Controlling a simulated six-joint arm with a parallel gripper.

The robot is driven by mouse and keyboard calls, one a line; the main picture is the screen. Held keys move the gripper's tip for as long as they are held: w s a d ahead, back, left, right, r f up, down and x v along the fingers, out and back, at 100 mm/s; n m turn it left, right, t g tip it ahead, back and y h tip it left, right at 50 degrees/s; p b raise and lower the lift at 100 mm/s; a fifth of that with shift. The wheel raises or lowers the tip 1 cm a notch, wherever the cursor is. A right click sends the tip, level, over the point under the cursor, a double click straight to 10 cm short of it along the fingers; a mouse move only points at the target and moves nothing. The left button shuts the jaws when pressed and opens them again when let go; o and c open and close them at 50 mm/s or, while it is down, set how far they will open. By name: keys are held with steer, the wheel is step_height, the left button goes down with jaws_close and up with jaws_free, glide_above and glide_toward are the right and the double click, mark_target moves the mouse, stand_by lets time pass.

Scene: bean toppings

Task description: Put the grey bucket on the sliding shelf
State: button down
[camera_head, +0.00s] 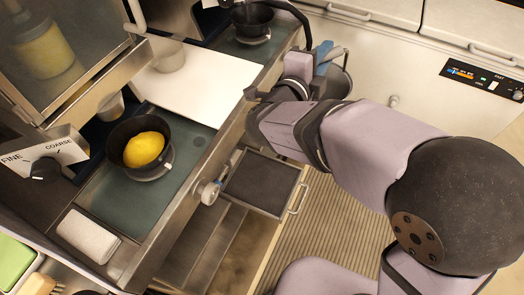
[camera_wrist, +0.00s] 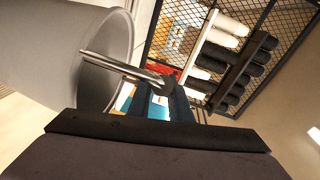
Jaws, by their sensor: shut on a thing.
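The grey bucket (camera_head: 339,83) hangs at the end of my arm, partly hidden behind it in the camera_head view. In the camera_wrist view the bucket (camera_wrist: 55,50) fills the upper left, tilted in the picture, with its metal handle (camera_wrist: 112,66) reaching into the jaws. My gripper (camera_wrist: 160,88) is shut on that handle; in the camera_head view my gripper (camera_head: 327,58) is small and partly covered. The sliding shelf (camera_head: 258,184), a dark flat tray with a metal rim and handle, is pulled out below the counter, left of and nearer than the bucket. It looks empty.
The counter left of the shelf holds a black cup with a yellow item (camera_head: 145,150), a folded white cloth (camera_head: 88,236) and a grinder dial (camera_head: 45,168). A knob (camera_head: 208,192) juts from the counter edge. A ribbed mat (camera_head: 325,220) covers the floor.

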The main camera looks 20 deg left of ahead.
steer(key=s+d+f+m+g+h+b, duration=0.2)
steer(key=d+f+m+h, duration=0.1)
steer(key=d+f, duration=0.55)
steer(key=s+d+f+m+g+h+b, duration=0.15)
steer(key=d+f+h, duration=0.35)
steer(key=f, duration=0.7)
steer(key=s+d+f+m+g+h+b, duration=0.1)
steer(key=s+d+f+m+g+h, duration=0.2)
steer(key=d+f, duration=0.6)
steer(key=w+a+f+n+t+y+b, duration=0.3)
steer(key=a+y+b, duration=0.1)
steer(key=a+b, duration=0.4)
steer(key=w+a+f+n+t+y+b, duration=0.2)
steer(key=w+a+f+t+y+b, duration=0.15)
steer(key=a+b, duration=0.45)
steer(key=s+a+r+n+g+y+b, duration=0.1)
steer(key=s+a+r+n+y+b, duration=0.15)
steer(key=a+n+y, duration=0.55)
steer(key=s+a+r+n+g+y+b, duration=0.1)
steer(key=s+a+r+n+y+b, duration=0.15)
steer(key=a+y, duration=0.6)
step_height(320, 180, down, 9)
steer(key=a+m+h+b, duration=0.1)
steer(key=a+h+b, duration=0.1)
steer(key=h, duration=0.1)
steer(key=shift+s+a+r, duration=0.2)
steer(key=shift+s+a, duration=0.1)
